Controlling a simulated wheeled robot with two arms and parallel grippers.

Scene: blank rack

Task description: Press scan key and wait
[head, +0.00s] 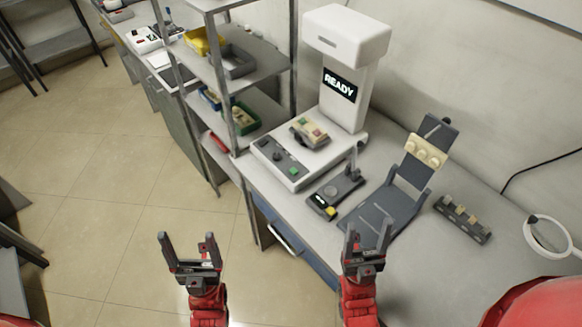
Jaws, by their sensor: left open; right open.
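A white scanner machine (350,42) stands on the bench against the wall, with a screen (339,86) reading READY. Its base has a dark key panel (279,158) with a green key (293,171) at the right end and other dark buttons. A beige part with red and green patches (312,131) sits on a dark holder on the scanner base. My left gripper (189,246) is open and empty, over the floor in front of the bench. My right gripper (364,242) is open and empty, near the bench's front edge, right of and nearer than the scanner. Neither touches the keys.
A small dark device with a yellow button (334,194) lies right of the scanner. A dark tilted stand (400,190) holds a beige part (425,152). A dark block rack (463,219) and a white ring (549,237) are further right. Metal shelves with bins (234,60) stand left.

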